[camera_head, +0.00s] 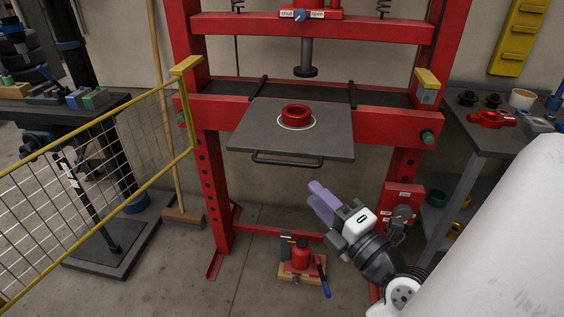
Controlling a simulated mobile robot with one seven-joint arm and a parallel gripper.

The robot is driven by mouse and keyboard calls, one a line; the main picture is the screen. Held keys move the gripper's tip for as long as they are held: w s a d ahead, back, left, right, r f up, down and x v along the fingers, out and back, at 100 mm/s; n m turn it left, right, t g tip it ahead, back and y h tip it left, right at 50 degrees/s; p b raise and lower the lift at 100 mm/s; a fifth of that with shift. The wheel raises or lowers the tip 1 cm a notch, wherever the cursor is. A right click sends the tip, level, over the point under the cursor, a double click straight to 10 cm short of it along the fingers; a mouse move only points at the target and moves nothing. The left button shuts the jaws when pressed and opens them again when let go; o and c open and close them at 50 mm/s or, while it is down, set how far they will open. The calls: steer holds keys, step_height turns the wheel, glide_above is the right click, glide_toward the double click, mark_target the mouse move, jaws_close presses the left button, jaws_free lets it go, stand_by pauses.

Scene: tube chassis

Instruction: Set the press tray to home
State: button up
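The press tray (325,145) is a dark grey plate in the red press frame (296,27). It sticks out toward me past the frame's crossbeam, between two dark rails. A dark bar handle (287,160) runs along its front edge. A red ring (296,114) sits on the tray inside a white circle. The press ram (306,60) hangs above and behind the ring, apart from it. My gripper (318,197), with purple fingers, is in front of and below the tray, right of the handle, touching nothing I can see. Its fingers look close together; any gap is unclear.
A yellow-edged mesh gate (100,150) stands at the left, reaching the press's left post. A red bottle jack (301,256) is on the floor below. A red control box (401,204) is on the right post. A bench (497,140) with parts stands right.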

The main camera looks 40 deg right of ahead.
mark_target(283, 163)
steer(key=w+p, duration=0.1)
steer(key=w, duration=0.3)
steer(key=w+r+p, duration=0.1)
steer(key=w, duration=0.6)
steer(key=shift+w+d+r+p, duration=0.25)
steer(key=shift+w+d+p, duration=0.1)
steer(key=shift+d+p, duration=0.05)
jaws_close()
